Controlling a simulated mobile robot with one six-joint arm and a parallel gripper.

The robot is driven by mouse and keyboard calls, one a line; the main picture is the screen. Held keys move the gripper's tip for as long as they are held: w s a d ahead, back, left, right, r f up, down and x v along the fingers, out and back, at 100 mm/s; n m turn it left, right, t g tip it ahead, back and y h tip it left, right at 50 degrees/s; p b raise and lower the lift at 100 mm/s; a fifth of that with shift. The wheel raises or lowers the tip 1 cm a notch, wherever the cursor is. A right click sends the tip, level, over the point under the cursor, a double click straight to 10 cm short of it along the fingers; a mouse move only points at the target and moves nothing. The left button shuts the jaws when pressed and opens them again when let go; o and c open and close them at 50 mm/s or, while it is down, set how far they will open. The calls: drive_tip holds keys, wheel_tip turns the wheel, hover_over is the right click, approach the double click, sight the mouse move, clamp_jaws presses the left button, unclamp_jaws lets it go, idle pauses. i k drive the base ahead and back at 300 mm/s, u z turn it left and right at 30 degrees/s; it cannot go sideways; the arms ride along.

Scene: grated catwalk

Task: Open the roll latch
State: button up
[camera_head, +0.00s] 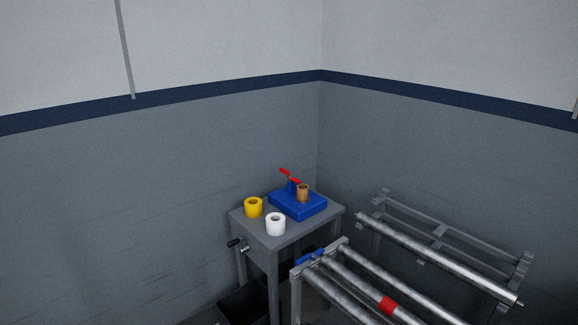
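Which part is the roll latch is not certain from this view. A small blue latch-like piece (310,257) sits on the near left end of a grey metal roller frame (344,242), by the end of a roller. Whether it is open or closed cannot be told at this size. One roller carries a red band (389,304). A red lever (290,174) also rises from a blue block (300,205) on the grey table. My gripper is not in view.
The grey table (262,238) stands in the room corner, holding a yellow roll (253,207), a white roll (275,224) and a brown roll (303,192) on the blue block. A black-handled crank (236,243) sticks out left. A dark bin (240,303) is below.

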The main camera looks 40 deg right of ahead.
sight(291, 178)
drive_tip(key=u, duration=0.05)
drive_tip(key=i, duration=1)
drive_tip(key=z, duration=0.15)
drive_tip(key=k, duration=0.95)
drive_tip(key=u, duration=0.15)
drive_tip(key=i, duration=0.6)
